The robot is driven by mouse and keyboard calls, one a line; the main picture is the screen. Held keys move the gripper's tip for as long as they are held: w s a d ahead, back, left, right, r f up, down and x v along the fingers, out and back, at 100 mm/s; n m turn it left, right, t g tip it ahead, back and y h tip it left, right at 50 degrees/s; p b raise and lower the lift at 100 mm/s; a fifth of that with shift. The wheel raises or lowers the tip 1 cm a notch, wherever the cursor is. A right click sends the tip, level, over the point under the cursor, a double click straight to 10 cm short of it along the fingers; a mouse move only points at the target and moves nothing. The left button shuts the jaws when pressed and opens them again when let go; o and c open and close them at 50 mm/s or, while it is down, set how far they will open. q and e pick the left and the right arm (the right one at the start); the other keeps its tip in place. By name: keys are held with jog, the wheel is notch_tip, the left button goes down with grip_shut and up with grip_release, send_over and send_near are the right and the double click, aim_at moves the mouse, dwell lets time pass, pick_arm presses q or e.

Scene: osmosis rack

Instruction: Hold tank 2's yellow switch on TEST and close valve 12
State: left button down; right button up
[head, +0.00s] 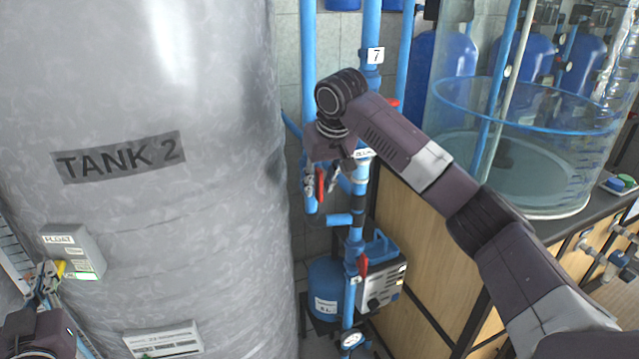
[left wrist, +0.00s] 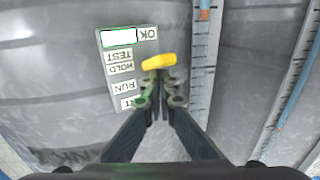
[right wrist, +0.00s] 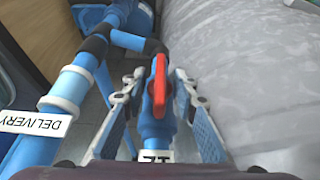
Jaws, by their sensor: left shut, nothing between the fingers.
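Tank 2 (head: 150,220) is a large grey cylinder. Its grey switch box (head: 75,250) carries a yellow switch (head: 61,268), also in the left wrist view (left wrist: 158,62), lying beside the TEST label (left wrist: 118,56). My left gripper (left wrist: 160,88) is shut and empty, its fingertips right at the switch; it also shows in the head view (head: 45,280). A red valve handle (right wrist: 159,85) sits on a blue pipe above an upside-down label (right wrist: 155,157) that appears to read 12. My right gripper (right wrist: 160,92) is open, with its fingers on either side of that handle.
A DELIVERY pipe (right wrist: 72,90) runs beside the right gripper. Another red-handled valve (head: 362,265) and a pump (head: 382,288) stand below. A clear tank (head: 530,165) stands on the wooden cabinet (head: 420,250) at right.

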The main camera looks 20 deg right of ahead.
grip_shut()
jog(key=shift+d+m+y, duration=0.15)
jog(key=shift+m+y, duration=0.15)
jog(key=shift+y, duration=1.1)
grip_release()
